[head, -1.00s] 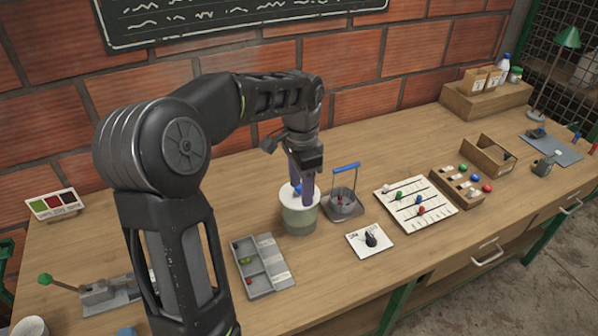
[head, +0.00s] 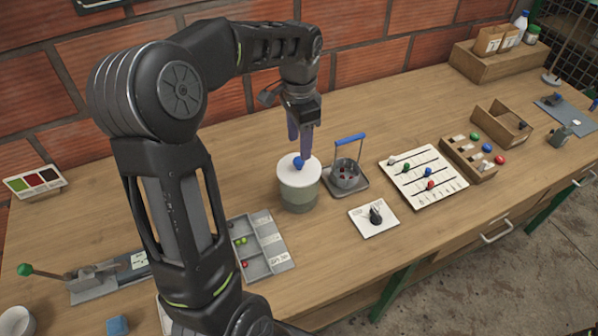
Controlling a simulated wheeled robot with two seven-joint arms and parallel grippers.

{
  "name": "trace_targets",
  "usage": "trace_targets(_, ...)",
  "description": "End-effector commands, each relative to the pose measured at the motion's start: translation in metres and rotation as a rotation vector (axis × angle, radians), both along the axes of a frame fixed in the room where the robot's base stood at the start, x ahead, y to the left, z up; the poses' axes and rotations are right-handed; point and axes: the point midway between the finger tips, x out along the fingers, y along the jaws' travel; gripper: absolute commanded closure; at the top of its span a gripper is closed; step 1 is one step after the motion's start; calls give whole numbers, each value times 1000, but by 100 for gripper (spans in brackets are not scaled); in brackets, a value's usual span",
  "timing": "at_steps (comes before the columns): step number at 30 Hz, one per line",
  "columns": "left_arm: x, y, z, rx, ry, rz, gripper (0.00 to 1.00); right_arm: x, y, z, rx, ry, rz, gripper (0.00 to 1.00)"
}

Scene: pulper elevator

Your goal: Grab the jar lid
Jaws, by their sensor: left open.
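The jar (head: 299,193) stands upright on the workbench, a grey-green cylinder. Its white lid (head: 290,172) sits on top and has a round blue knob (head: 298,162). My left gripper (head: 300,143) points down just above and behind the lid. Its two purple-grey fingers are apart with nothing seen between them. The fingertips are close to the knob; I cannot tell whether they touch it. My right gripper is not in view.
A small pot with a blue handle (head: 348,138) stands right of the jar. A dial card (head: 364,222), a slider board (head: 440,187) and wooden boxes lie farther right. A grey sorting tray (head: 284,262) is in front.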

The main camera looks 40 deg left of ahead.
Motion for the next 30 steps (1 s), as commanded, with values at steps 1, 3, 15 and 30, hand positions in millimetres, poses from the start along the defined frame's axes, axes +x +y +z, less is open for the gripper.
trace_targets(1,0,0,-3,1,0,0,48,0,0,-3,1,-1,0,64)
trace_targets(3,0,0,-2,0,-1,0,48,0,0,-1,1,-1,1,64)
trace_targets(15,0,1,-24,0,-1,0,48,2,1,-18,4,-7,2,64)
trace_targets(30,1,1,-53,0,-1,0,48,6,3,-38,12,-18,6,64)
